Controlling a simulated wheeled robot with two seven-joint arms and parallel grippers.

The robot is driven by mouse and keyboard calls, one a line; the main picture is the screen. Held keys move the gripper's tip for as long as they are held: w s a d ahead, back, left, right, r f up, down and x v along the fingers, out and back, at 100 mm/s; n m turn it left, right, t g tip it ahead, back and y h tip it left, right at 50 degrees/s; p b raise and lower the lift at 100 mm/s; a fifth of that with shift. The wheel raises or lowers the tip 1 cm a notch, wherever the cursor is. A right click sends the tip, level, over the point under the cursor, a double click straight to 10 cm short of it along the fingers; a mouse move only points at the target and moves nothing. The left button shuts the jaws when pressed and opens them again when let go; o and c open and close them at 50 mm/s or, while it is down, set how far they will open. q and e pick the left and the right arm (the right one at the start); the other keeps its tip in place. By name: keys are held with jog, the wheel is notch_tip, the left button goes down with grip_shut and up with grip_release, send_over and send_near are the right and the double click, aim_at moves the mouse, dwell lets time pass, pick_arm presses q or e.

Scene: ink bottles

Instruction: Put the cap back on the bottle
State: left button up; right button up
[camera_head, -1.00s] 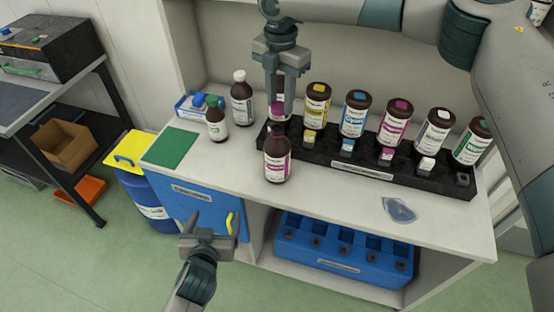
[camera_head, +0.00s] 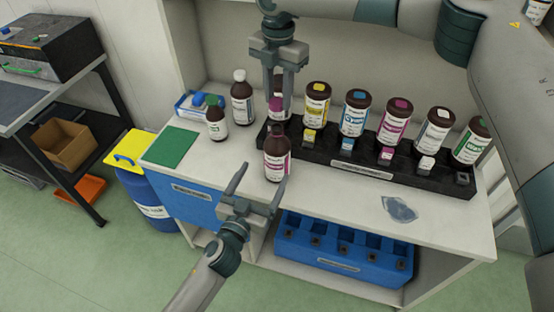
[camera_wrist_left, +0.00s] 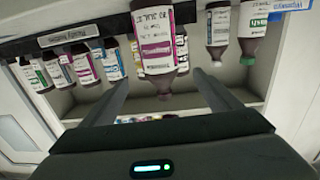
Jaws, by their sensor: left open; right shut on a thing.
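The brown bottle with a magenta and white label (camera_head: 277,165) stands upright near the counter's front, in front of the rack's left end. Its neck is bare brown, with no cap on it; it also shows upside down in the left wrist view (camera_wrist_left: 155,45). My right gripper (camera_head: 278,112) is above and behind the bottle, pointing down, shut on a magenta cap (camera_head: 275,103) that its fingers partly hide. My left gripper (camera_head: 262,175) is open and empty at the counter's front edge. Its fingers point at the bottle but are short of it; they also show in the left wrist view (camera_wrist_left: 162,76).
A black rack (camera_head: 362,173) holds several capped bottles behind and to the right. A white-capped bottle (camera_head: 242,98) and a green-capped bottle (camera_head: 216,122) stand left, by a green mat (camera_head: 170,146). A clear flat item (camera_head: 399,209) lies front right. A blue crate (camera_head: 340,264) is below.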

pick_arm(q)
jog(key=shift+w, duration=0.1)
jog(key=x, duration=1.1)
jog(key=shift+w+d, duration=0.2)
jog(key=shift+w, duration=0.15)
jog(key=c, duration=1.6)
pick_arm(e)
send_over(278, 126)
jog(key=shift+f, duration=2.5)
jog(key=shift+f, duration=0.15)
jog(key=shift+f, duration=0.75)
jog(key=shift+f, duration=0.55)
